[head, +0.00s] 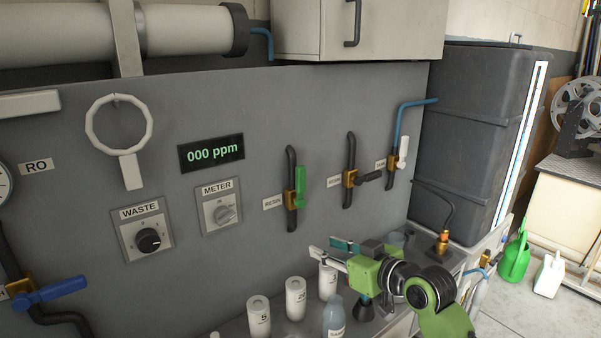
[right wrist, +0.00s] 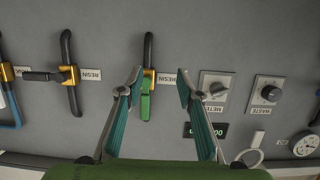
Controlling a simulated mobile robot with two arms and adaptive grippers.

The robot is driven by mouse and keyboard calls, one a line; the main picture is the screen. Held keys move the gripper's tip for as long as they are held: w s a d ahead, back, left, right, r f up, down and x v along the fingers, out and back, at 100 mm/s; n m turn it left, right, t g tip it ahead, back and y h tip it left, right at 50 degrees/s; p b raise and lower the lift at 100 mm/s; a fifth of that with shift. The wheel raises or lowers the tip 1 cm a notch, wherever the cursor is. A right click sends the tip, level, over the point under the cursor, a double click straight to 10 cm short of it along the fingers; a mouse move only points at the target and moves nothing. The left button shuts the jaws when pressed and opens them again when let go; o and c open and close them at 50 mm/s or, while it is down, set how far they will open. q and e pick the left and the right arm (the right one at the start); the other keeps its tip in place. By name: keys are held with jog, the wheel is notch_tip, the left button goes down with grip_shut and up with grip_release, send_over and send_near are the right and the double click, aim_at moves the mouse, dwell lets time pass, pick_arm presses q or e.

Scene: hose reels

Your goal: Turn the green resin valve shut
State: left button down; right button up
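The green resin valve handle (head: 299,185) stands upright, in line with its dark vertical pipe, on a brass body (head: 289,199) next to the RESIN label (head: 273,203). My right gripper (head: 331,247) is open and empty, below and to the right of the handle in the head view, apart from the panel. In the right wrist view, which is upside down, the green handle (right wrist: 146,103) appears between the two spread fingers (right wrist: 160,76), nearer the left one. Contact with a finger cannot be told. My left gripper is not in view.
A black-handled valve (head: 369,177) and a white-handled valve (head: 403,152) are to the right on the grey panel. WASTE (head: 149,241) and METER (head: 224,214) knobs are to the left. Several white canisters (head: 296,298) and a bottle (head: 334,317) stand below, near my right arm.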

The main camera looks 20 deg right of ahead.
aim_at(303, 171)
notch_tip(303, 171, up, 14)
jog(key=w+d+t+y, duration=0.1)
jog(key=w+d+t, duration=0.2)
jog(key=p+x, duration=0.1)
jog(key=x, duration=0.3)
jog(key=p+x, duration=0.1)
jog(key=x, duration=0.4)
jog(key=p+x, duration=0.1)
jog(key=x, duration=0.3)
jog(key=shift+w+a+f, duration=0.1)
jog(key=shift+a+f, duration=0.2)
jog(key=shift+a, duration=0.2)
jog(key=shift+c, duration=0.3)
grip_shut()
